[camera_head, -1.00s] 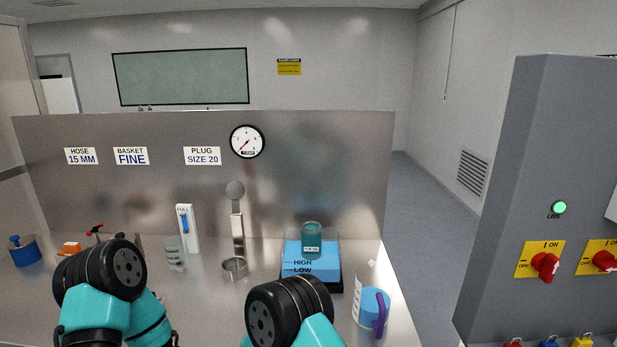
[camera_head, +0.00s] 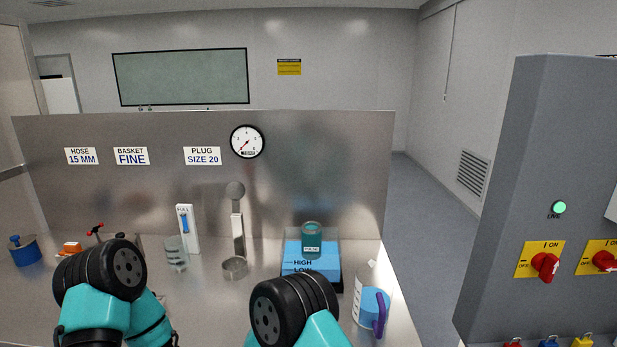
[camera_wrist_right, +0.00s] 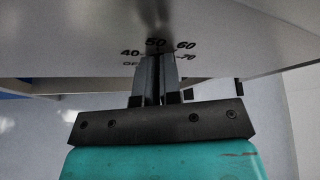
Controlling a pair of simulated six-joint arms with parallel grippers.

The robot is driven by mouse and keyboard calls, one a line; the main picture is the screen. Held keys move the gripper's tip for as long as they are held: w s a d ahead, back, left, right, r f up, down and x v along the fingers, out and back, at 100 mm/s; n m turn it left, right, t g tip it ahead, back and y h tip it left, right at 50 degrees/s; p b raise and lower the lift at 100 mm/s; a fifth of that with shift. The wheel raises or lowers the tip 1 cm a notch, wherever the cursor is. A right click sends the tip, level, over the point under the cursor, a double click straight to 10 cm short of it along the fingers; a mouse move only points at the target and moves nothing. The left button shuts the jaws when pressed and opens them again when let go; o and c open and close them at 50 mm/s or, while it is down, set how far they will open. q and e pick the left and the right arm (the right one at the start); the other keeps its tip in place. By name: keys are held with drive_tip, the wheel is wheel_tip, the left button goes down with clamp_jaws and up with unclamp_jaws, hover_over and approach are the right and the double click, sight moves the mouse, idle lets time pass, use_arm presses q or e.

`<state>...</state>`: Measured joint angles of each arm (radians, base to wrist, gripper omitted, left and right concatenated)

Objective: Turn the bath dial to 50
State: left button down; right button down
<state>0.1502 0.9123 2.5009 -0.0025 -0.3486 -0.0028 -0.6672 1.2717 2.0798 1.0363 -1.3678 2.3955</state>
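In the right wrist view, the bath dial's printed scale (camera_wrist_right: 185,46) shows OFF, 40, 50, 60 and 70 on a grey metal face. My right gripper (camera_wrist_right: 157,62) reaches the face just below the 50 mark. Its two fingers are close together around a narrow dark part, which looks like the dial's knob. The fingers hide most of the knob, and its pointer cannot be read. In the head view, the dial and both grippers are hidden; only my teal and black arm links show. The water bath (camera_head: 327,250) has a blue top marked HIGH and LOW.
A teal jar (camera_head: 312,240) stands at the bath. A jug with a purple handle (camera_head: 374,308) is to its right. A ladle-like metal tool (camera_head: 238,225), a FULL gauge (camera_head: 187,228) and a blue pot (camera_head: 24,250) stand leftward. A steel panel (camera_head: 320,170) closes the back.

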drive_tip(key=shift+w+d+r, duration=0.15)
drive_tip(key=shift+w+d, duration=0.05)
idle(0.4)
drive_tip(key=shift+a+r, duration=0.1)
drive_tip(key=shift+r, duration=0.2)
drive_tip(key=shift+s, duration=0.15)
drive_tip(key=s, duration=0.6)
idle(0.5)
drive_tip(key=shift+a, duration=0.1)
